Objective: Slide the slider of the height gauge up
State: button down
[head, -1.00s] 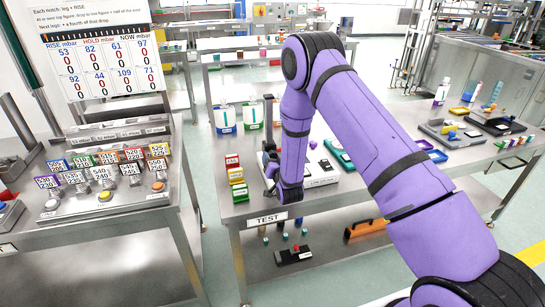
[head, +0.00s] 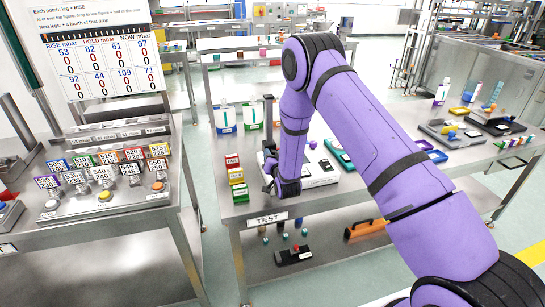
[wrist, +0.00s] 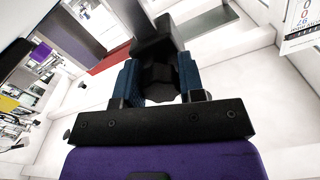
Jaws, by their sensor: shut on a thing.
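In the wrist view, my gripper (wrist: 158,80) has its two blue fingers on either side of a black knob-like part (wrist: 158,88), shut on it. This looks like the slider of the height gauge. A dark bar (wrist: 152,38) runs away behind it. In the head view, my gripper (head: 269,183) shows only in small part at the left of my purple forearm, low over the TEST table. A dark upright post (head: 268,118), likely the gauge's column, stands just left of my arm. My arm hides most of the gauge and the slider.
A sloped button console (head: 105,200) stands on the left table.

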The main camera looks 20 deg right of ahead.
aim_at(269, 112)
notch_tip(269, 112, up, 16)
dwell(0.4)
jog(key=c, duration=0.7)
grip_release()
jog(key=shift+s, duration=0.1)
jog(key=s, duration=1)
jog(key=shift+s, duration=0.35)
